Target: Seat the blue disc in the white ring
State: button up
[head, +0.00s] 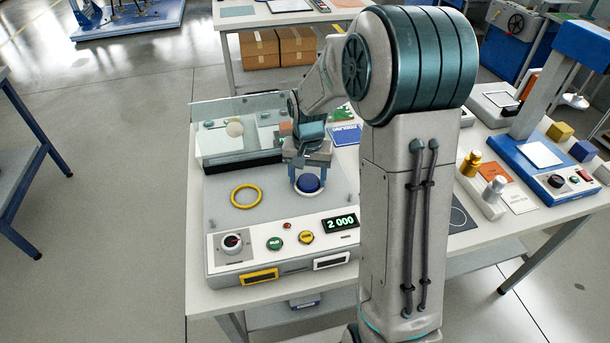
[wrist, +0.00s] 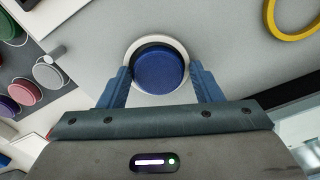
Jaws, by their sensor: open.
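The blue disc (head: 308,183) is at the white ring (head: 309,193) on the grey top of the machine. In the wrist view the disc (wrist: 160,72) shows inside the outline of the white ring (wrist: 128,56), with a dark crescent along the disc's upper edge. I cannot tell whether the disc lies flat or sits fully down in the ring. My gripper (head: 309,177) is open above them. In the wrist view its two blue fingers (wrist: 160,84) stand on either side of the disc and ring, and contact is not clear.
A yellow ring (head: 246,197) lies to the left on the same grey plate. A panel with a knob (head: 232,243), buttons and a display (head: 341,223) runs along the front. A clear shield (head: 237,128) stands behind. Bare plate lies between the two rings.

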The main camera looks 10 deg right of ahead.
aim_at(309, 181)
notch_tip(309, 181, up, 12)
jog(key=s+n+t, duration=0.3)
jog(key=s+n, duration=0.1)
jog(key=s, duration=1.7)
jog(key=shift+s+n, duration=0.2)
jog(key=shift+n, duration=0.1)
jog(key=shift+r, duration=0.1)
